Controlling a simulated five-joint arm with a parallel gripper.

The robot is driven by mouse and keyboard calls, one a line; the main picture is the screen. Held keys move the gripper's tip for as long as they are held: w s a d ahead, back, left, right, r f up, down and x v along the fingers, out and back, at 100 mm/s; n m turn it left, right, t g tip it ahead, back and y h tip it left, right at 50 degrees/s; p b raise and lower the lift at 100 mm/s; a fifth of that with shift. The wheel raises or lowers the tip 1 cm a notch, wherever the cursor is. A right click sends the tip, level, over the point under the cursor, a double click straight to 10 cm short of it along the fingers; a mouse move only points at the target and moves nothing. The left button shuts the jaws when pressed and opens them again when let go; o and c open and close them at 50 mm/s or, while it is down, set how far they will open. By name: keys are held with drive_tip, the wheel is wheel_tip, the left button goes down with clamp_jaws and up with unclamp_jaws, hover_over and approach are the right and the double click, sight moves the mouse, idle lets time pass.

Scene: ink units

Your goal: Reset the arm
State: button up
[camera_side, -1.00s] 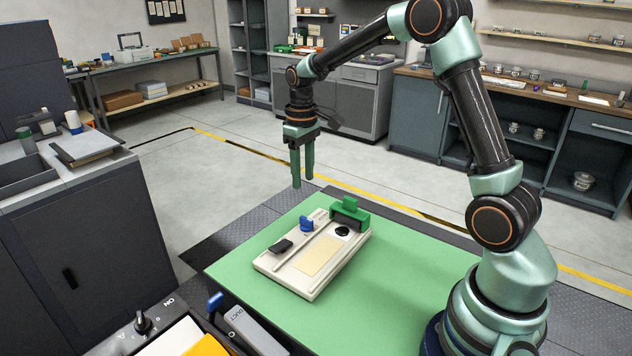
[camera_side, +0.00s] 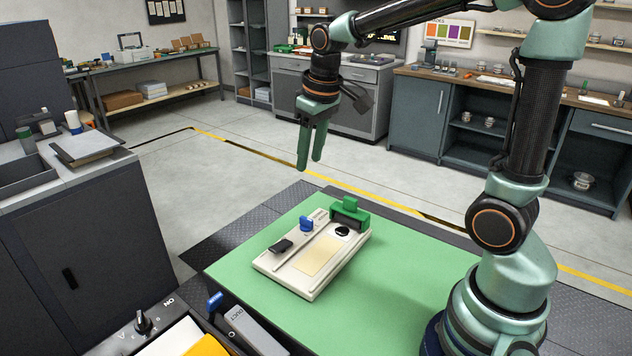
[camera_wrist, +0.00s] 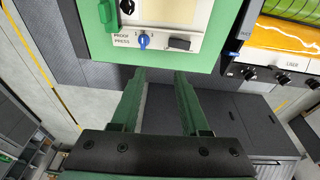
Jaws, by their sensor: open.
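My gripper (camera_side: 311,160) hangs in the air above and behind the green work mat in the side view, its two green fingers pointing down. In the wrist view my gripper (camera_wrist: 160,78) shows its fingers apart with nothing between them. The cream proof press (camera_side: 300,283) sits on the green mat (camera_side: 390,290), clear of my gripper. The press (camera_wrist: 202,40) also shows at the top of the wrist view.
A control panel with a black dial (camera_side: 142,320) and a blue lever (camera_side: 215,302) stands at the front left. A dark cabinet (camera_side: 80,235) stands at the left. The mat right of the press is bare. Benches and shelves line the far wall.

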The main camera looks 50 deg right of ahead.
drive_tip(key=s+a+r+t, duration=0.1)
drive_tip(key=s+a+t, duration=0.2)
drive_tip(key=s, duration=0.6)
drive_tip(key=shift+s+a+r, duration=0.25)
drive_tip(key=shift+s+a, duration=0.15)
drive_tip(key=shift+a, duration=0.5)
